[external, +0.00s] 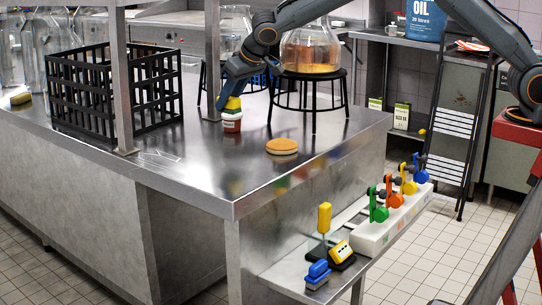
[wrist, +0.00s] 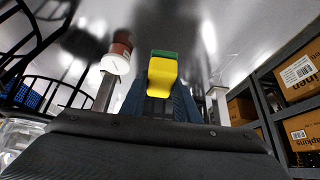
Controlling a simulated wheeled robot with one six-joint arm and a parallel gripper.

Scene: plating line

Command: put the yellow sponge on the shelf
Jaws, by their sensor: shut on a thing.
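My gripper (external: 229,90) is shut on the yellow sponge (external: 233,103), which has a green side. It is above the steel table (external: 190,165), close over a small red-and-white jar (external: 232,123); I cannot tell if they touch. In the wrist view the sponge (wrist: 162,72) sits between my blue fingers (wrist: 160,98), with the jar (wrist: 117,55) to its left. A low steel shelf (external: 290,281) is fixed to the table's right side. The wrist view also shows a dark rack (wrist: 255,95) with cardboard boxes at right.
A black crate (external: 85,95) and a round tan item (external: 282,146) stand on the table. Glass vessels on black stands (external: 310,75) are behind my gripper. The low shelf holds a white block (external: 375,232) with coloured handles, a blue brush (external: 318,271) and a yellow timer (external: 341,251).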

